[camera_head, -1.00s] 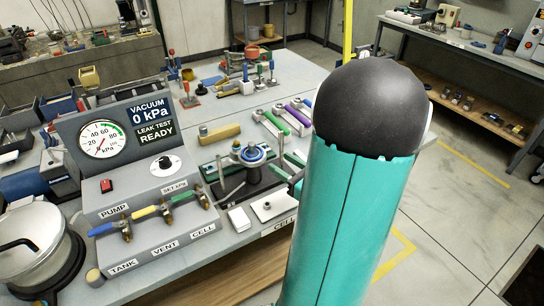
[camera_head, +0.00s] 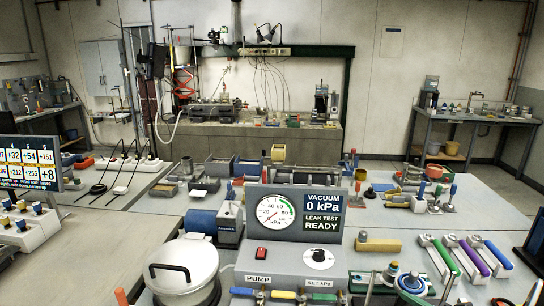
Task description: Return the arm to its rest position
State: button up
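Neither my arm nor my gripper shows in the head view. The leak-test console (camera_head: 290,262) stands on the near bench, with a round gauge (camera_head: 275,215) and a display (camera_head: 322,216) reading vacuum 0 kPa, leak test ready. Its red pump switch (camera_head: 261,253) and black dial (camera_head: 319,257) face me. The tops of the blue and yellow valve handles (camera_head: 283,295) show at the bottom edge. The cell fitting with a blue ring (camera_head: 412,283) is partly cut off at the lower right.
A lidded silver pot (camera_head: 183,268) stands left of the console. Green, purple and blue-handled clamps (camera_head: 470,254) lie at the right. A panel of numbers (camera_head: 30,165) stands at the far left.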

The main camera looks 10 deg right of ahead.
jog(key=s+a+n+g+y, duration=0.25)
jog(key=a+n+g, duration=0.85)
jog(key=a+n, duration=0.55)
jog(key=s+a+r+n+t+h, duration=0.1)
jog(key=s+a+r+n+h, duration=0.3)
jog(key=n, duration=0.9)
notch_tip(320, 180, up, 3)
jog(key=h, duration=0.4)
jog(key=shift+a+r, duration=0.15)
